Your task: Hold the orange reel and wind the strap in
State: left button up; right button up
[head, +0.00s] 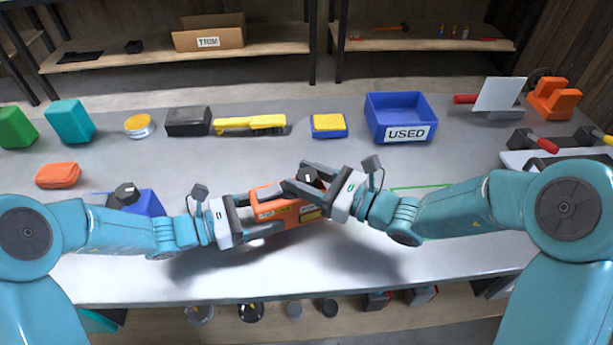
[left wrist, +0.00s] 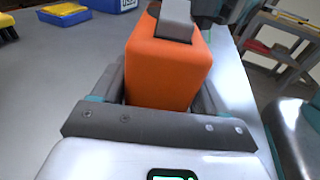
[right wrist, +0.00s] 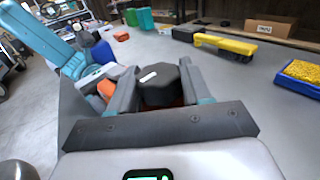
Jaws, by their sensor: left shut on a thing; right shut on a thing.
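The orange reel (head: 277,203) is a boxy case with small labels, held above the table near its middle front. My left gripper (head: 258,212) is shut on its body from the left; the left wrist view shows the orange case (left wrist: 165,75) between the fingers. My right gripper (head: 302,180) comes from the right at the reel's top and is shut on a dark knob (head: 312,175). In the right wrist view the knob (right wrist: 160,86) is faceted, with a white mark, between the fingers. The orange case is mostly hidden there. I cannot make out the strap.
A blue bin marked USED (head: 400,118), a yellow sponge on a blue block (head: 328,125), a yellow tool (head: 250,124) and a black box (head: 188,121) stand behind. A blue object (head: 145,203) is partly hidden behind my left arm. The table's front edge is clear.

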aim_at(307, 174)
jog(key=m+t+h, duration=0.3)
jog(key=shift+a+r+t, duration=0.1)
jog(key=shift+a+t, duration=0.05)
jog(key=shift+t, duration=0.25)
jog(key=shift+m+t+h, duration=0.6)
jog(key=shift+m+h, duration=0.2)
jog(key=shift+h, duration=0.6)
jog(key=o, duration=1)
jog(key=shift+c, duration=0.2)
notch_tip(307, 174, up, 10)
jog(key=shift+f, duration=0.1)
